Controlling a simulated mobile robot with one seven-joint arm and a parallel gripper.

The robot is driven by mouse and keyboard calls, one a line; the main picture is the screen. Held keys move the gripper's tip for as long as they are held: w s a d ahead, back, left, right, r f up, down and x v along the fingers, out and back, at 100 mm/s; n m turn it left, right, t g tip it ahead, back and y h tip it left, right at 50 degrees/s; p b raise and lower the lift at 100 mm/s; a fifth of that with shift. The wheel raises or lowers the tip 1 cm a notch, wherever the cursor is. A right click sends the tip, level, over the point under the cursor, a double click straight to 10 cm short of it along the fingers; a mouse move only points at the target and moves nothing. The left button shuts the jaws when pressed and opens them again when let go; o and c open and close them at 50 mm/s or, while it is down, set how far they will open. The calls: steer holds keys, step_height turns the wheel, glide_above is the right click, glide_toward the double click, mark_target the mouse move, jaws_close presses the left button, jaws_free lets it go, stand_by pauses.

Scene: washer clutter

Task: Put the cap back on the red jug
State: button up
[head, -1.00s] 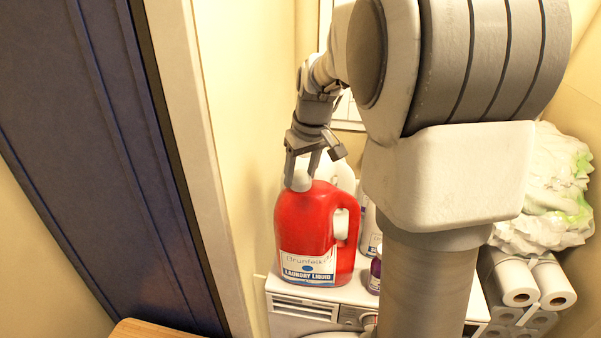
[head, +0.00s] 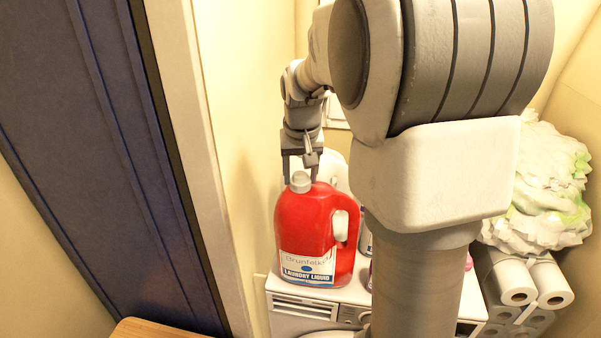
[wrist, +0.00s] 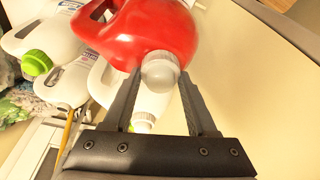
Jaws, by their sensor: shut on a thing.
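The red jug (head: 306,225) stands upright on the white washer, its label facing the head camera and its handle to the right. Its pale cap (head: 300,182) sits at the jug's mouth. In the wrist view the cap (wrist: 160,70) lies against the red jug (wrist: 150,30), between my two fingertips. My gripper (head: 300,178) points down over the mouth and is shut on the cap. It also shows in the wrist view (wrist: 160,78). I cannot tell whether the cap is fully seated.
White bottles stand close by, one with a green cap (wrist: 37,63). The washer (head: 300,312) is crowded behind the jug. A wall is close on the jug's left. Toilet rolls (head: 517,283) and a pile of crumpled cloth (head: 545,190) are at the right.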

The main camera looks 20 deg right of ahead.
steer(key=shift+a+f, duration=0.1)
steer(key=o, duration=1.6)
steer(key=shift+r, duration=0.2)
steer(key=shift+r+p, duration=2.65)
steer(key=shift+r, duration=0.75)
